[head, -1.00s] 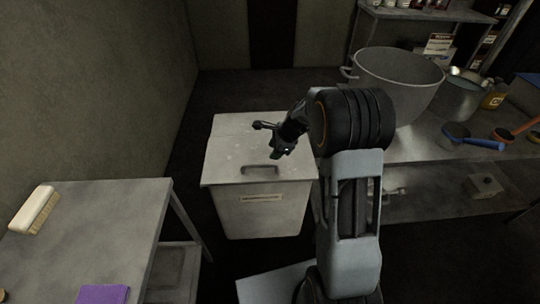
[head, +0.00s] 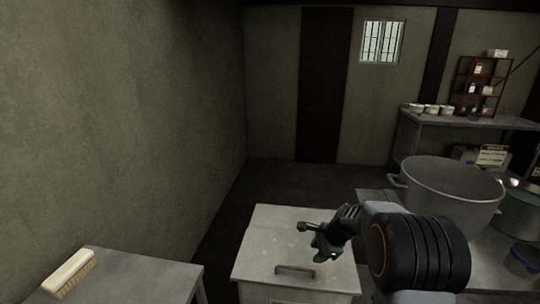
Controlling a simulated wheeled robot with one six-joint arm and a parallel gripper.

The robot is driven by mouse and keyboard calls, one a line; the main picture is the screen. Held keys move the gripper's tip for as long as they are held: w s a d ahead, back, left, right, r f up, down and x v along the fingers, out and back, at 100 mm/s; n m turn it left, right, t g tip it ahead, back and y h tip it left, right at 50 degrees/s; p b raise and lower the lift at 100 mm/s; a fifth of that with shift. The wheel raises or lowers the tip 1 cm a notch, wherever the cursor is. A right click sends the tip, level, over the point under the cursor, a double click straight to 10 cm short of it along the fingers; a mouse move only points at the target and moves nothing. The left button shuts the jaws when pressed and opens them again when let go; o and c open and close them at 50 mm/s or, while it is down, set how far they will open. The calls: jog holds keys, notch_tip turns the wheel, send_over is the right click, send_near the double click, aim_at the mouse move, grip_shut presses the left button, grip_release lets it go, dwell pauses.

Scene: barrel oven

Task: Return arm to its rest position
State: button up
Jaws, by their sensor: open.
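My gripper (head: 311,241) is in the head view, at the end of my arm, which rises from the lower right. It is open and I see nothing between its fingers. It shows in front of the lid of a pale lidded bin (head: 262,262), just above and right of the lid's handle (head: 295,271) in the picture. I cannot tell how high above the lid it is.
A large metal pot (head: 452,191) stands on a counter to the right of my arm. A table (head: 150,275) with a brush (head: 70,273) on it is at the lower left. A shelf (head: 470,120) stands at the back right. The floor behind the bin is clear.

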jog(key=s+a+r+n+h+p, duration=0.1)
jog(key=s+r+n+h+p, duration=0.1)
jog(key=s+r+n, duration=0.5)
jog(key=s+a+r+n+h+p, duration=0.1)
jog(key=s+r+n, duration=0.7)
jog(key=s, duration=0.8)
jog(key=n+h+p, duration=0.1)
jog(key=n, duration=0.2)
jog(key=shift+a+t, duration=0.15)
jog(key=shift+t, duration=0.25)
jog(key=shift+r, duration=0.1)
